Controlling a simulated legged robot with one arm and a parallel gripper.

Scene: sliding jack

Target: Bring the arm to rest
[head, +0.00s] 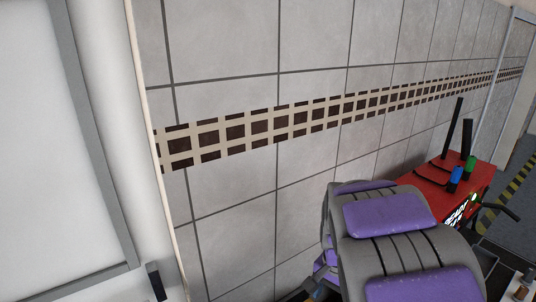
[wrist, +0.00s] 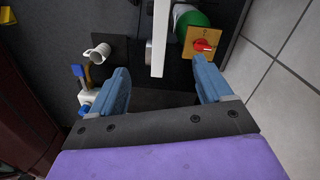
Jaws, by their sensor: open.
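My gripper (wrist: 162,80) shows in the wrist view with its two blue fingers spread wide apart. I see nothing held between them. A pale upright plate (wrist: 160,40) stands beyond the fingertips, between them in the picture; I cannot tell how far off it is. In the head view my grey arm with purple pads fills the lower right, and the gripper itself cannot be made out there.
A yellow plate with a red knob (wrist: 204,46) and a green cylinder (wrist: 190,22) lie beyond the right finger. A white cup-shaped part (wrist: 98,53) and a blue-handled fitting (wrist: 79,74) are at left. A red machine (head: 424,182) stands by the tiled wall (head: 235,215).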

